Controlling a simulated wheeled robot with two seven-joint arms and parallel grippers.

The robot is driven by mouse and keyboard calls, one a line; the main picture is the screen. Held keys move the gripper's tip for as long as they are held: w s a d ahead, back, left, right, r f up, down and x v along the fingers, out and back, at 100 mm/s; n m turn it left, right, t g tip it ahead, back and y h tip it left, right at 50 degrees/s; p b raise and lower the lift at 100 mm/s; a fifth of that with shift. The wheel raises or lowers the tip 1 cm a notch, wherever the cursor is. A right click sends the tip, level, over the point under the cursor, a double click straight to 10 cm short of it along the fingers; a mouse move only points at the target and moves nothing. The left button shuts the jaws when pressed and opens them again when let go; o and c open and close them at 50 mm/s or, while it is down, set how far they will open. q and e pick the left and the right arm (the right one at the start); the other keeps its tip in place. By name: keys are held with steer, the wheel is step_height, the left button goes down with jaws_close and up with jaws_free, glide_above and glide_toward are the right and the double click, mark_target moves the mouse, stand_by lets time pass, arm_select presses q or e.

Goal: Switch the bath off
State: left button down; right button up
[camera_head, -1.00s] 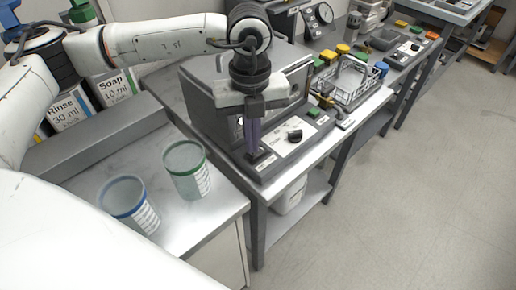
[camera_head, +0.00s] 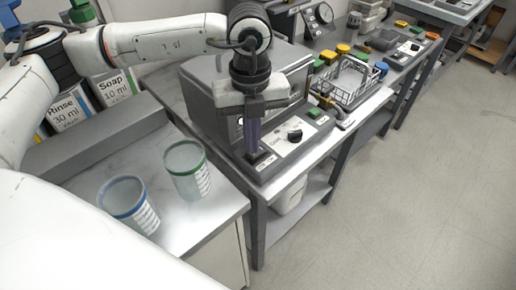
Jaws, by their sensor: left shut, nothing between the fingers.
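The bath (camera_head: 205,98) is a grey box with a lid on the metal bench. Its front panel (camera_head: 285,148) carries a black knob (camera_head: 295,135), a white label and a small switch (camera_head: 264,162) at the left end. My left gripper (camera_head: 252,150) points down over the left end of the panel, with its fingers shut and empty. The fingertips are at or just above the switch. I cannot tell whether they touch it, and they hide part of it. My right gripper is not in view.
Two clear beakers, one blue-rimmed (camera_head: 129,205) and one green-rimmed (camera_head: 187,171), stand on the near bench. A wire basket (camera_head: 350,82) stands right of the bath, among coloured knobs. Soap and rinse containers (camera_head: 70,110) are at the left. The floor at right is clear.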

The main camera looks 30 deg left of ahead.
arm_select(q)
steer(key=shift+f+b, duration=0.75)
steer(key=shift+f, duration=0.1)
stand_by(0.5)
steer(key=shift+r, duration=0.1)
steer(key=shift+r+p, duration=2.15)
steer(key=shift+r, duration=1.3)
steer(key=shift+s+f, duration=0.1)
